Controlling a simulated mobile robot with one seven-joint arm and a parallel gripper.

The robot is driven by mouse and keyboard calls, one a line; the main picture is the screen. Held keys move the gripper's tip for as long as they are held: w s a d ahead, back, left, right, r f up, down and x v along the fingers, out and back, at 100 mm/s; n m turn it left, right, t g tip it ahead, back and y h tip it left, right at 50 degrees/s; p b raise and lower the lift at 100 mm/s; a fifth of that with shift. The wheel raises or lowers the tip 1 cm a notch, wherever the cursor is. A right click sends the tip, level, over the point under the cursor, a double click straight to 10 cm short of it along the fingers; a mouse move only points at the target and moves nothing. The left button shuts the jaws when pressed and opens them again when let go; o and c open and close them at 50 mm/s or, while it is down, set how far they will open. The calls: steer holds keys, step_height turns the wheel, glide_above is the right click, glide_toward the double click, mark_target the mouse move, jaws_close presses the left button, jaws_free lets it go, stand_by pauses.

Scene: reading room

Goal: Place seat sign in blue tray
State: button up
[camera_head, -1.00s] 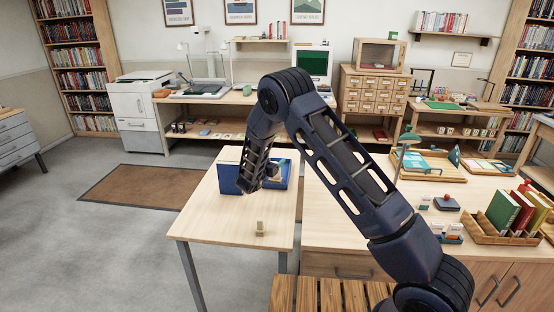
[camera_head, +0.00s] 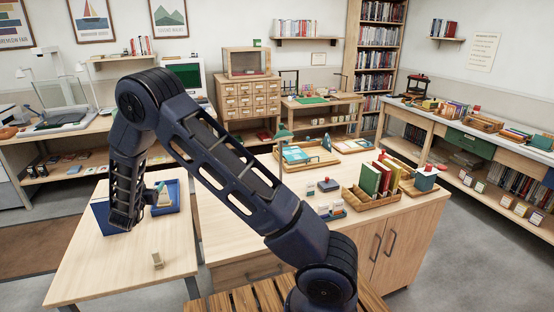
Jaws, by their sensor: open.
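The blue tray (camera_head: 172,208) sits on the near-left light wooden table, partly hidden behind my forearm. Pale and teal items show inside it, too small to make out. My arm reaches down over the tray's left part. My gripper (camera_head: 140,213) is at its lower end, beside the tray's contents and mostly hidden by the forearm. It is open, and its fingertips are not clearly visible.
A wooden counter (camera_head: 240,232) adjoins the table on the right, carrying a book crate (camera_head: 360,202), a tan tray (camera_head: 305,160) and small card holders. A slatted wooden surface (camera_head: 245,300) is at the bottom. The table's front is mostly clear.

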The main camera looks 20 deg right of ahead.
steer(key=w+d+r+n+g+y, duration=0.1)
steer(key=w+d+r+y, duration=0.2)
steer(key=r, duration=0.4)
steer(key=w+d+r+g+y, duration=0.1)
steer(key=d+r+y, duration=0.2)
steer(key=d+r, duration=0.35)
steer(key=s+d+r+n+g+y, duration=0.25)
steer(key=s+d+r, duration=0.35)
steer(key=d+r, duration=0.4)
steer(key=s+d+g+h, duration=0.1)
steer(key=s+d+g, duration=0.1)
steer(key=s+d, duration=0.6)
steer(key=s+d+g+h, duration=0.1)
steer(key=s+d, duration=0.7)
steer(key=s, duration=0.8)
steer(key=s+d+g+h, duration=0.1)
steer(key=s+d+g, duration=0.3)
steer(key=s+d, duration=0.5)
steer(key=s+n, duration=0.1)
steer(key=s, duration=0.2)
steer(key=shift+s+r, duration=0.25)
steer(key=shift+s, duration=0.15)
